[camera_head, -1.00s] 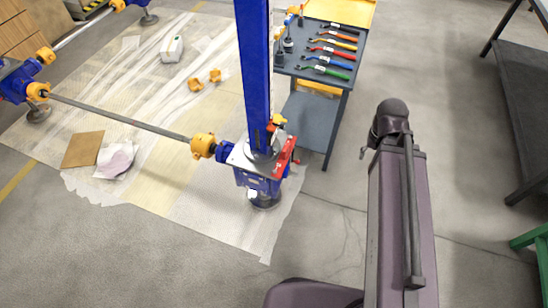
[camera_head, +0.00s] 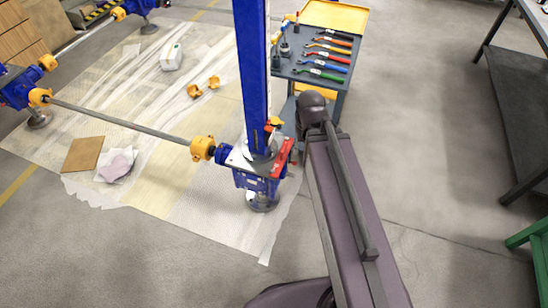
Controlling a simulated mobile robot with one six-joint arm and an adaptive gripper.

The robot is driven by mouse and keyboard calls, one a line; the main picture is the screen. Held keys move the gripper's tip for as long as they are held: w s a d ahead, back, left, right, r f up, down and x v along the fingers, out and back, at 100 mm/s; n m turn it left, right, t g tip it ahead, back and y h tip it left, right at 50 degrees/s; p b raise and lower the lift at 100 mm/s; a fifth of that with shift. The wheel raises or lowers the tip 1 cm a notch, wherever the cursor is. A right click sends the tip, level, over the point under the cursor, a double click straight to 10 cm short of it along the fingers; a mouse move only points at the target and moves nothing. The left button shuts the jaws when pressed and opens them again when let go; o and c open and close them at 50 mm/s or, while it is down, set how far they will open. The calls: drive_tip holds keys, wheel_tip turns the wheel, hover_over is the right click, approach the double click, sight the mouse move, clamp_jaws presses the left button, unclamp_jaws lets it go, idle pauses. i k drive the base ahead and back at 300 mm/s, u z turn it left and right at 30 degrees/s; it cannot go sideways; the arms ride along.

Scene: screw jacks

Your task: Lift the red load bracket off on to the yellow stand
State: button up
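A red bracket (camera_head: 284,157) sits at the right side of the blue screw jack (camera_head: 255,182), at the foot of its tall blue column (camera_head: 252,75). A small orange-yellow part (camera_head: 273,122) shows just above it, beside the column. I cannot make out a separate yellow stand for certain; a yellow tray surface (camera_head: 337,16) lies at the back of the tool cart. My arm reaches up from the bottom, and its dark joint is to the right of the bracket, in front of the cart. My gripper is not in view.
The grey tool cart (camera_head: 314,72) holds several coloured wrenches. A shaft (camera_head: 120,122) with yellow couplings runs left from the jack to another blue unit (camera_head: 18,88). Dark shelving (camera_head: 520,110) and a green frame (camera_head: 528,236) stand at the right. The floor between is clear.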

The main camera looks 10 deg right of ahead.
sight(283, 155)
drive_tip(key=i, duration=1)
drive_tip(key=z, duration=0.55)
drive_tip(key=k, duration=0.15)
drive_tip(key=z, duration=1.1)
